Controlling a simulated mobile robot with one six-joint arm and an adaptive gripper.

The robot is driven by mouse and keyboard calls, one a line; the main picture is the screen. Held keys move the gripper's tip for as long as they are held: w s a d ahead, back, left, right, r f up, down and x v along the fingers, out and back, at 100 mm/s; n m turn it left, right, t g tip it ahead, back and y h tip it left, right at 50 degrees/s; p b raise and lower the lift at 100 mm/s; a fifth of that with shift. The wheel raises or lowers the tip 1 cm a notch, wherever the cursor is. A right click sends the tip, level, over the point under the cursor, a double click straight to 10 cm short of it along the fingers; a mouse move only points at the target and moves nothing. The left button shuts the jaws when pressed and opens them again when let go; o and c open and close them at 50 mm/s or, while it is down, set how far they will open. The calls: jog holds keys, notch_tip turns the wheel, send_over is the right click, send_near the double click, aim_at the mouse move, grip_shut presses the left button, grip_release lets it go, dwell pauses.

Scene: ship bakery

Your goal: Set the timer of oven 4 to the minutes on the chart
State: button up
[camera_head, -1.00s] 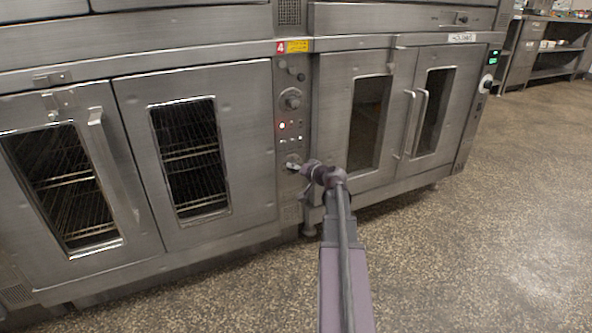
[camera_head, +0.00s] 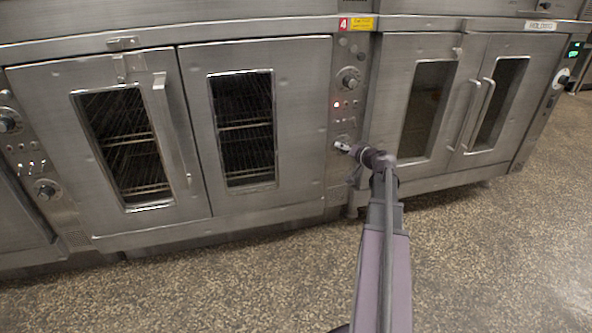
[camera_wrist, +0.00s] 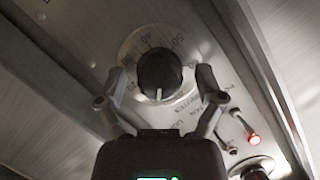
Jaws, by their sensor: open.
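Oven 4 (camera_head: 230,60) carries a red tag with a 4 (camera_head: 344,24) above its control panel (camera_head: 343,122). My gripper (camera_head: 348,150) is at the lower knob of that panel, which it largely hides in the head view. In the wrist view a black timer knob (camera_wrist: 160,72) sits on a round dial plate (camera_wrist: 132,46) with minute numbers, 40 and 50 among them. Its white pointer line points down in the picture. My open gripper (camera_wrist: 166,84) has one finger on each side of the knob; I cannot tell whether they touch it. No chart shows.
A red lamp (camera_head: 337,105) glows on the panel, and an upper knob (camera_head: 348,80) sits above it. Oven doors with handles flank the panel. Another oven panel (camera_head: 30,150) stands at far left. The speckled floor (camera_head: 250,285) in front is clear.

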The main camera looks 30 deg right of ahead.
jog(key=n+h+p, duration=0.1)
jog(key=n, duration=0.1)
jog(key=shift+a+r+n+g+h, duration=0.1)
jog(key=shift+n+g+h, duration=0.2)
jog(key=shift+n+g, duration=0.1)
jog(key=n+h, duration=0.2)
jog(key=n, duration=0.1)
jog(key=shift+g+p, duration=0.4)
jog(key=p+v, duration=0.5)
jog(key=v, duration=0.9)
jog(key=w+a+n+g+y+p, duration=0.1)
jog(key=a+g+y+p, duration=0.1)
jog(key=a, duration=1.1)
jog(key=w+a+f+n+g+y+p, duration=0.1)
jog(key=w+a+g+y+p, duration=0.1)
jog(key=a, duration=1.1)
jog(key=shift+w+a+g+y+p, duration=0.2)
jog(key=shift+g+y+p, duration=0.6)
jog(key=shift+g+p, duration=0.85)
jog(key=shift+t, duration=0.25)
